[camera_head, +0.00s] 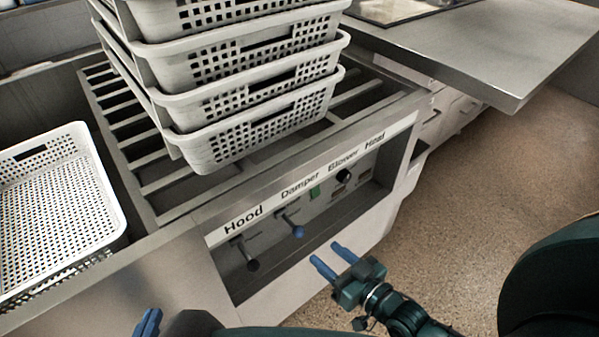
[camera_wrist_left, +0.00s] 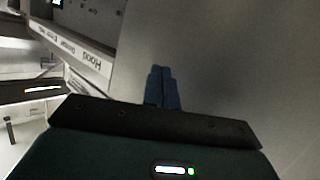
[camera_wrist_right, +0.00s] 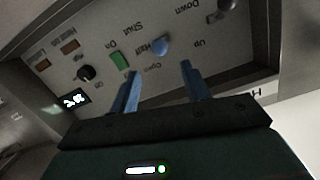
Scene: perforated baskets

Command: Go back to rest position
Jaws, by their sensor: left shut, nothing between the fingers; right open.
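My left gripper (camera_head: 148,322) shows at the bottom edge of the head view, in front of the cabinet. In the left wrist view its blue fingers (camera_wrist_left: 162,88) are together with nothing between them. My right gripper (camera_head: 328,260) is at the lower middle of the head view, in front of the control panel. In the right wrist view its blue fingers (camera_wrist_right: 160,90) are apart and empty. The panel (camera_head: 285,225) has labels, levers and a green switch (camera_head: 315,192) beyond the right fingers. A blue lever knob (camera_wrist_right: 161,46) shows between and beyond them.
White perforated baskets (camera_head: 250,103) are stacked on the slatted rack. Another white basket (camera_head: 108,215) sits in the recess at left. A metal counter (camera_head: 480,50) juts out at upper right. The speckled floor (camera_head: 490,170) at right is clear.

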